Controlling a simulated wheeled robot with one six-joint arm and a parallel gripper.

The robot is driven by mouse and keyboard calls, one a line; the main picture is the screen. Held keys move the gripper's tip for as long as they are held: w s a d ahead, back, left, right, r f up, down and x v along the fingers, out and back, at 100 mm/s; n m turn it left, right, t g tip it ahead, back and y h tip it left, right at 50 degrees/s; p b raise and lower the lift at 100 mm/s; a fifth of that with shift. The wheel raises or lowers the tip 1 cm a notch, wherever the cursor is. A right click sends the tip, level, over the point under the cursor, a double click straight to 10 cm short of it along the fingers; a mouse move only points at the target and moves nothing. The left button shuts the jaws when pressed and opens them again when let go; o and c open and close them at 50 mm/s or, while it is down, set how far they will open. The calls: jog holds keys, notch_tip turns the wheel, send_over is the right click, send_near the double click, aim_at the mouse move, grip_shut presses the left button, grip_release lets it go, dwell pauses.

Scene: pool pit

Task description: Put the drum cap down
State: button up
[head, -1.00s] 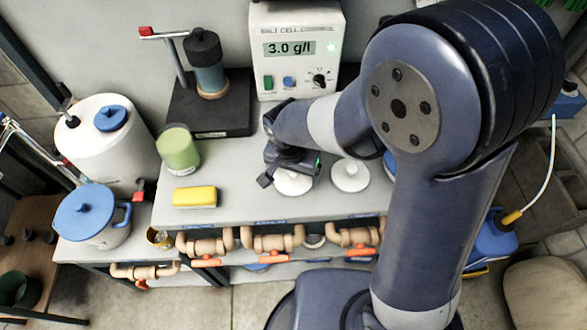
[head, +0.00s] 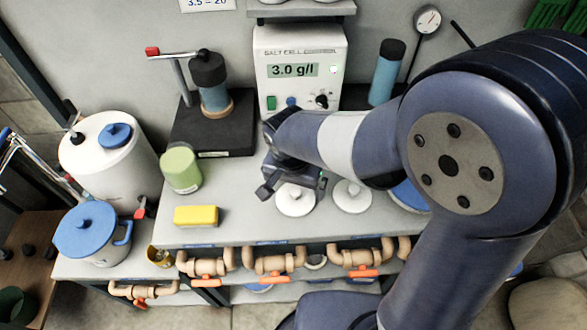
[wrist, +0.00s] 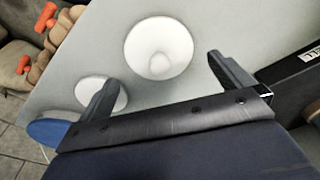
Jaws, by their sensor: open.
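A white round cap with a small raised knob, apparently the drum cap (head: 295,200), lies flat on the grey bench top. It also shows in the wrist view (wrist: 160,42), just beyond the fingertips. My gripper (head: 293,186) is open and empty just behind and above this cap. In the wrist view the fingers (wrist: 162,70) are spread wide, with a clear gap to the cap. A second white cap (head: 352,197) lies close to its right, partly behind a finger in the wrist view (wrist: 112,97).
A blue disc (head: 408,196) lies farther right, partly behind my arm. A yellow sponge (head: 196,215) and green jar (head: 181,169) stand left. The salt cell box (head: 300,75) and black pump base (head: 213,135) stand behind. Orange-handled pipes (head: 275,263) run below the front edge.

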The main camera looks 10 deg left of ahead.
aim_at(295, 190)
notch_tip(295, 190, up, 8)
jog(key=s, duration=0.1)
jog(key=shift+s+a, duration=0.1)
dwell(0.3)
jog(key=f, duration=0.3)
jog(key=w+f, duration=0.1)
jog(key=f, duration=0.3)
jog(key=w+f, duration=0.1)
jog(key=f, duration=0.3)
jog(key=shift+f, duration=0.1)
jog(key=shift+s+r, duration=0.1)
jog(key=shift+r, duration=0.75)
jog(key=shift+f, duration=0.1)
